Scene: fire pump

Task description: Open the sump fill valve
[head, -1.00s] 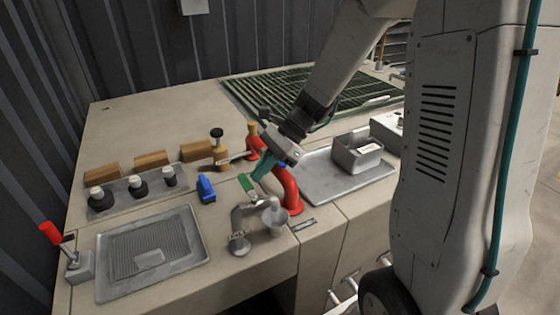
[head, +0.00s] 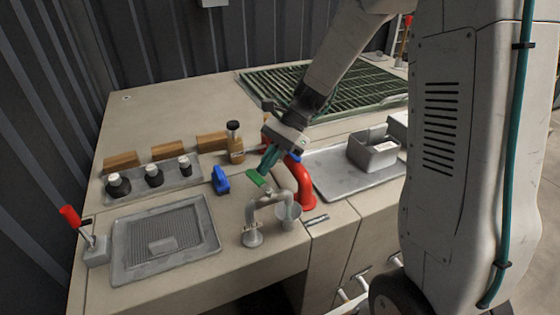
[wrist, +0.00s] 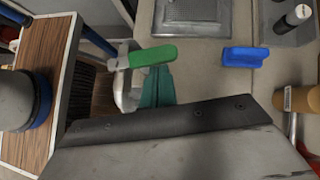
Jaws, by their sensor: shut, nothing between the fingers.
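No label shows which valve is the sump fill valve. My gripper (head: 263,170) has teal fingers, shut and empty, pointing down just behind the green handle. In the wrist view the green handle (wrist: 152,54) lies across, just beyond my fingertips (wrist: 155,78). They overlap in the picture, and I cannot tell whether they touch. Part of the tap is hidden behind the handle and fingers.
A red bent pipe (head: 303,186) stands close to the right of the tap. A blue block (head: 220,181) and a brown bottle (head: 235,145) are left of my gripper. A grey tray (head: 165,213) and a red-handled lever (head: 73,218) lie further left.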

